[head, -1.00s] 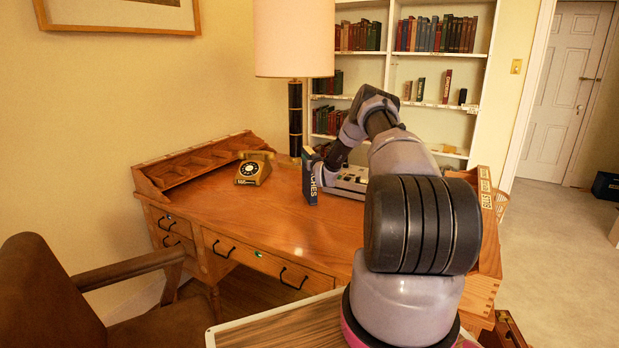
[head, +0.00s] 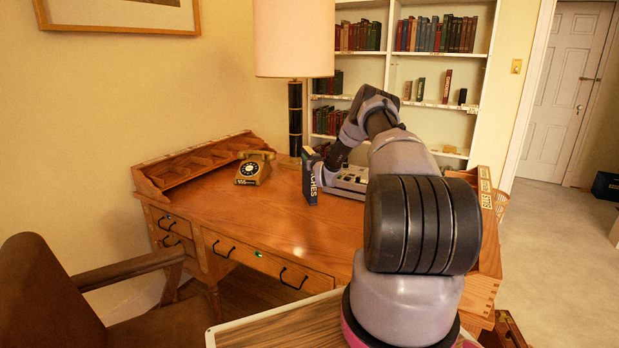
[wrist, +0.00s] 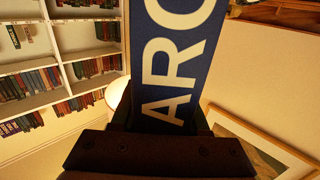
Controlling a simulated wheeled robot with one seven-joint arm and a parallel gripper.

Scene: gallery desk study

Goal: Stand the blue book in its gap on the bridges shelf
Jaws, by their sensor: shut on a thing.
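The blue book (head: 310,185) is upright above or on the desk top, with white letters ending in "CHES" down its spine. In the wrist view the blue book (wrist: 178,60) shows the letters "ARC" close up. My gripper (head: 319,168) is shut on it; its dark jaws also show at the bottom of the wrist view (wrist: 160,145). I cannot tell if the book's lower end touches the desk. The white bookcase (head: 387,70) stands behind, with books and gaps on several shelves. Its shelf labels are too small to read, so I cannot tell which is the bridges shelf.
The wooden desk (head: 265,220) carries a rotary telephone (head: 254,168), a tall lamp (head: 295,40) and a grey device (head: 350,181) behind my arm. A brown chair (head: 60,290) is at left. Open floor (head: 560,235) lies to the right.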

